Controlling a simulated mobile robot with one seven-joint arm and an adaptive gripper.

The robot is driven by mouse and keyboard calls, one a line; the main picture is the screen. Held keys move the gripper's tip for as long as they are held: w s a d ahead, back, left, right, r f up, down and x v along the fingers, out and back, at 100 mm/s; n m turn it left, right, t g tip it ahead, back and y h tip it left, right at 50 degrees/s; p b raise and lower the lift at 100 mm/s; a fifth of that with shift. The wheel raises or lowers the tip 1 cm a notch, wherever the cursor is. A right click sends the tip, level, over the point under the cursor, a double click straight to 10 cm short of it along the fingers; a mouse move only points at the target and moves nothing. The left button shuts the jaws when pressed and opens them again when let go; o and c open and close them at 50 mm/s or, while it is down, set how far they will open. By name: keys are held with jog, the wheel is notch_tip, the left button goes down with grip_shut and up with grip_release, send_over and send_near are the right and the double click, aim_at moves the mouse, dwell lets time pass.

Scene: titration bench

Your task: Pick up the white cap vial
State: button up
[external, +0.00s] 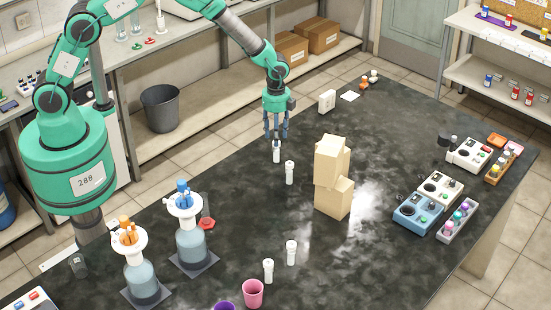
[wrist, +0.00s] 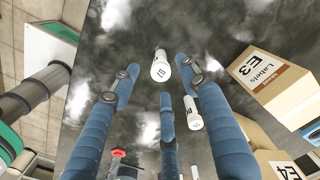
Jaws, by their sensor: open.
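Several white-capped vials stand on the dark bench. One vial (external: 276,153) is just below my gripper (external: 276,132) in the external view. A second vial (external: 289,172) stands a little nearer the camera. Two more vials, one (external: 291,252) and another (external: 268,270), stand at the near side. In the wrist view, one vial (wrist: 160,66) shows between and beyond my fingers, and another vial (wrist: 193,113) shows between the middle and right fingers. My gripper (wrist: 158,85) is open, with its three blue fingers apart and nothing held. Whether a finger touches the nearest vial cannot be told.
Stacked beige boxes (external: 331,175) stand right of the vials; a box labelled E3 (wrist: 262,80) is close at right in the wrist view. Blue-topped (external: 190,240) and orange-topped (external: 140,275) bottles and a pink cup (external: 253,293) stand at near left. Instruments (external: 418,211) line the right side.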

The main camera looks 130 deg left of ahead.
aim_at(276, 152)
jog(key=shift+f, duration=0.1)
jog(key=shift+f, duration=2.5)
jog(key=c, duration=1.1)
